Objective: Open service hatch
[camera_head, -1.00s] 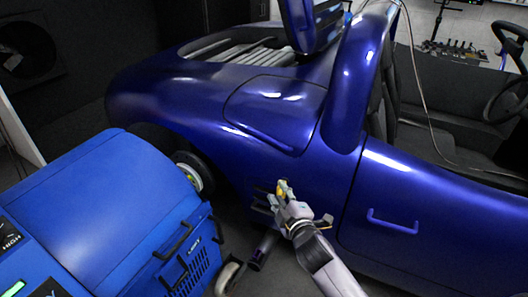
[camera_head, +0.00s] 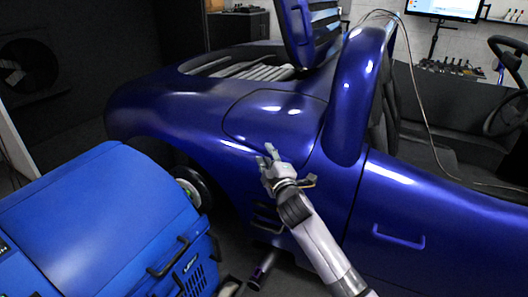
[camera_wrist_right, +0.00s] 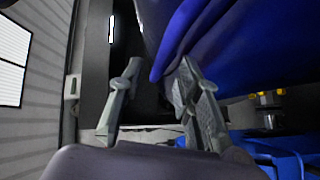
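The service hatch (camera_head: 285,112) is a blue panel with a dark seam on the rear side of the blue car. It looks closed, lying flush with the body. A blue handle bar (camera_head: 238,147) runs along its lower edge, partly hidden by my right gripper. My right gripper (camera_head: 268,152) is at this lower edge. In the right wrist view my right gripper (camera_wrist_right: 158,70) has its fingers apart, with a blue edge reaching between them near the right finger. I cannot tell whether they touch it. My left gripper is not in view.
A blue machine (camera_head: 95,220) with black handles stands at the lower left, close to the car's wheel (camera_head: 193,190). The car door has a blue handle (camera_head: 398,237). A raised blue panel (camera_head: 310,30) stands above the engine opening. A cable hangs over the cockpit.

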